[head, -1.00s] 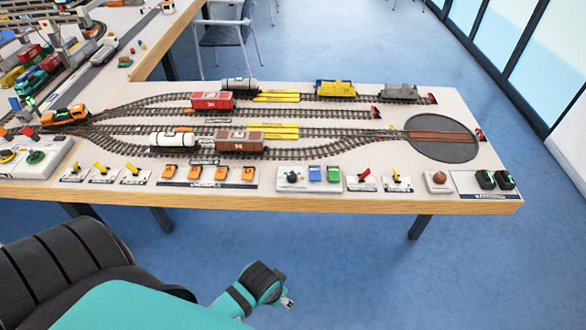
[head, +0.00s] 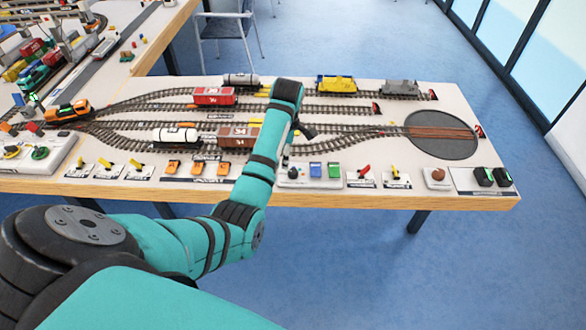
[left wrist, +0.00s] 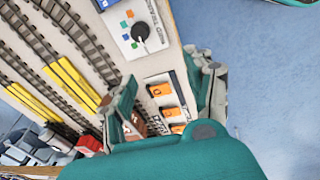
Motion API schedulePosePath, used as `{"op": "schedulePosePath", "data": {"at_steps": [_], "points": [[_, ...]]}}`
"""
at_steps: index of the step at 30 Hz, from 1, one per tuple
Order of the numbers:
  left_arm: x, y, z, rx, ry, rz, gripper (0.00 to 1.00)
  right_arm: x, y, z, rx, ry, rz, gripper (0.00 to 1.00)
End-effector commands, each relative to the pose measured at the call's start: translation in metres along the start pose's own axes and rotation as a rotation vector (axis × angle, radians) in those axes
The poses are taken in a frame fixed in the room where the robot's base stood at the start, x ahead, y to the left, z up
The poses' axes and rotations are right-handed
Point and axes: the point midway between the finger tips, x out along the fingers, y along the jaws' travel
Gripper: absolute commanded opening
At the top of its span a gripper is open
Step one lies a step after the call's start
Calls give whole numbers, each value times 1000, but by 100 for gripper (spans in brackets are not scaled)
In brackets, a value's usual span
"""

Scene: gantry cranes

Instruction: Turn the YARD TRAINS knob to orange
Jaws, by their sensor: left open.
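The YARD TRAINS knob (left wrist: 141,32) is a round black knob on a white panel in the left wrist view. Small orange, blue and green squares lie beside it; I cannot tell surely which its pointer faces. In the head view the knob (head: 293,172) sits near the table's front edge, left of a blue and a green button. My left gripper (head: 301,132) is above the tracks, a little behind the knob in the picture. In the left wrist view its fingers (left wrist: 165,88) are apart and empty, with the knob beyond them. My right gripper is not in view.
Orange buttons (head: 197,170) stand left of the knob panel, and red (head: 363,172) and yellow (head: 396,173) levers stand right. A brown wagon (head: 236,137) and other rolling stock fill the tracks behind. A turntable (head: 440,148) is at the right.

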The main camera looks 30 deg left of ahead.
Motion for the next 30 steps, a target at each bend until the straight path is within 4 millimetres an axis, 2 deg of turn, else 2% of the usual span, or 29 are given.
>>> {"op": "schedulePosePath", "data": {"at_steps": [1, 6, 11, 17, 24, 30], "points": [[-16, 17, 6, -124, -24, -26, 54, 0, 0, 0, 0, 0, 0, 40], [-48, 42, 17, -398, -60, -98, 54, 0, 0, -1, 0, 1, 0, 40], [-51, 46, 20, -469, -63, -121, 54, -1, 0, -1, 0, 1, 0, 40], [-23, 42, 22, -467, -62, -123, 54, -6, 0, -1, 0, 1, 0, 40], [30, 36, 27, -466, -62, -123, 54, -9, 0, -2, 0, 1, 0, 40], [74, 33, 31, -466, -62, -121, 54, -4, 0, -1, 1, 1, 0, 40]]}}
